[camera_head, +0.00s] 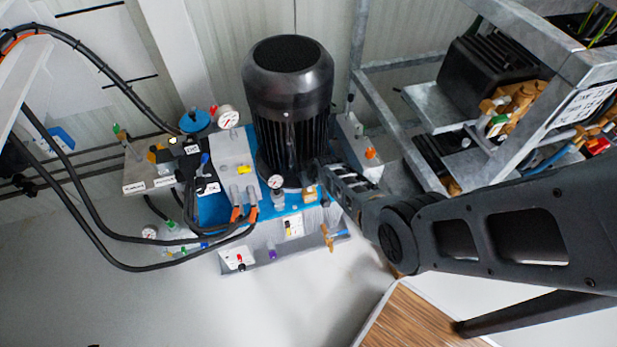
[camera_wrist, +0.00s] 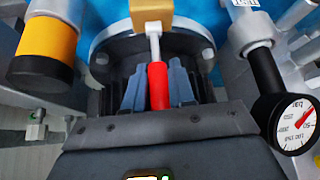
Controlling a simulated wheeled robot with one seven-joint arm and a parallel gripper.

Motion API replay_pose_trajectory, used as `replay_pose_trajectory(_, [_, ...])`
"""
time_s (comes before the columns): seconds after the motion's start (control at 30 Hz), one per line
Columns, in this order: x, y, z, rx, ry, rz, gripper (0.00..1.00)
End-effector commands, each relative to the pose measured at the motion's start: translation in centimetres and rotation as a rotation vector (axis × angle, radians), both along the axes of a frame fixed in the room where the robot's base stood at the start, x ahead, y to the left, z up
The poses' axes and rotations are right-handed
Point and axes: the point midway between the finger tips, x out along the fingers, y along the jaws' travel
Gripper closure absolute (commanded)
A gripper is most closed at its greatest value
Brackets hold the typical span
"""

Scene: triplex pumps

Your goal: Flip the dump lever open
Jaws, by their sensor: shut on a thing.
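In the wrist view, the dump lever (camera_wrist: 157,88) has a red grip on a pale metal stem. The stem runs up to a brass-coloured block (camera_wrist: 150,11) at the top of the picture. My gripper (camera_wrist: 158,76) has one blue-grey finger on each side of the red grip and is shut on it. The lower end of the grip is hidden by the gripper body. In the head view, my arm reaches to the pump unit beside the black motor (camera_head: 288,100); the lever and fingertips cannot be made out there.
A pressure gauge (camera_wrist: 293,124) stands close on the right of my gripper, and a yellow-and-black cylinder (camera_wrist: 45,48) on the left. In the head view, black hoses (camera_head: 90,215) loop at the left and a metal frame (camera_head: 395,135) stands at the right.

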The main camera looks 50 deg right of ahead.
Motion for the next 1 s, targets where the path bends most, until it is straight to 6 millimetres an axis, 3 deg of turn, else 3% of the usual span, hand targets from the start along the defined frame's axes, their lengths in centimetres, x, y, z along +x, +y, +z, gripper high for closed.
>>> replay_pose_trajectory(0.37, [0.0, 0.0, -0.1, 0.003, 0.004, 0.000, 1.00])
replay_pose_trajectory(0.4, [0.0, 0.0, -0.1, 0.003, 0.004, 0.000, 0.73])
replay_pose_trajectory(0.6, [0.0, 0.0, 0.0, 0.003, 0.003, 0.000, 0.55])
replay_pose_trajectory(1.0, [-0.5, 0.2, 0.9, 0.003, 0.004, 0.001, 0.55])
